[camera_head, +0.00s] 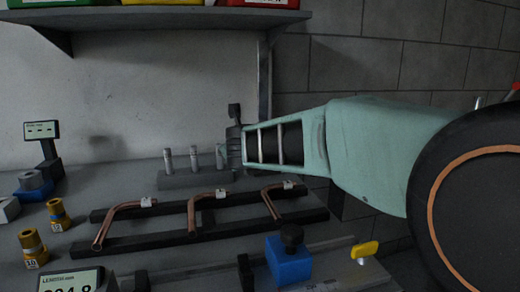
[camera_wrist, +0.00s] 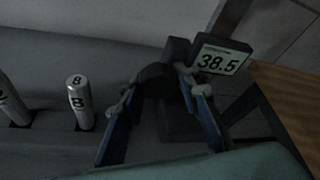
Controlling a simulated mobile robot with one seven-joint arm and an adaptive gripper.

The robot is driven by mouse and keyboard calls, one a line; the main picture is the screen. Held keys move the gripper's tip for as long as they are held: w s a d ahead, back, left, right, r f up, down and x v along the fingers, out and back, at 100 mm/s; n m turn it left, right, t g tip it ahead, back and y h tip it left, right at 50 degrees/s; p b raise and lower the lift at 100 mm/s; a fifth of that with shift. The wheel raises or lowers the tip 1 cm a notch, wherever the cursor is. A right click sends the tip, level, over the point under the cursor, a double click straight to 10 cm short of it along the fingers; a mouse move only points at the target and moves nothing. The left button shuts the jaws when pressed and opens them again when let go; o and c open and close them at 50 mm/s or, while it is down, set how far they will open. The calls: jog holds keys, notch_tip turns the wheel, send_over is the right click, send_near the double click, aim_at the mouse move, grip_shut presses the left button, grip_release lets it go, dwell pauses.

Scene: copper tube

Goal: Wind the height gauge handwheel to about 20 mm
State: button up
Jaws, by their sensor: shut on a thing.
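The height gauge stands at the back of the bench, its dark upper part (camera_head: 234,112) showing just beyond my gripper in the head view. In the wrist view its display (camera_wrist: 221,61) reads 38.5. The dark round handwheel (camera_wrist: 156,76) sits between my fingers in the wrist view. My gripper (camera_wrist: 160,88) is shut on it, one finger on each side; it also shows in the head view (camera_head: 232,150). The gauge's lower part is partly hidden by my fingers and is very dark.
Several marked grey pins (camera_wrist: 80,100) stand in a block left of my gripper. Bent copper tubes (camera_head: 192,208) lie on a black rack in front. A blue block (camera_head: 288,262) with a black knob and a yellow lever (camera_head: 364,250) are nearer. A wooden edge (camera_wrist: 282,105) is at the right.

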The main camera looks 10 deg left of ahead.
jog(key=shift+a+r, duration=0.3)
jog(key=shift+r, duration=0.15)
jog(key=o, duration=0.9)
jog(key=shift+s, duration=0.1)
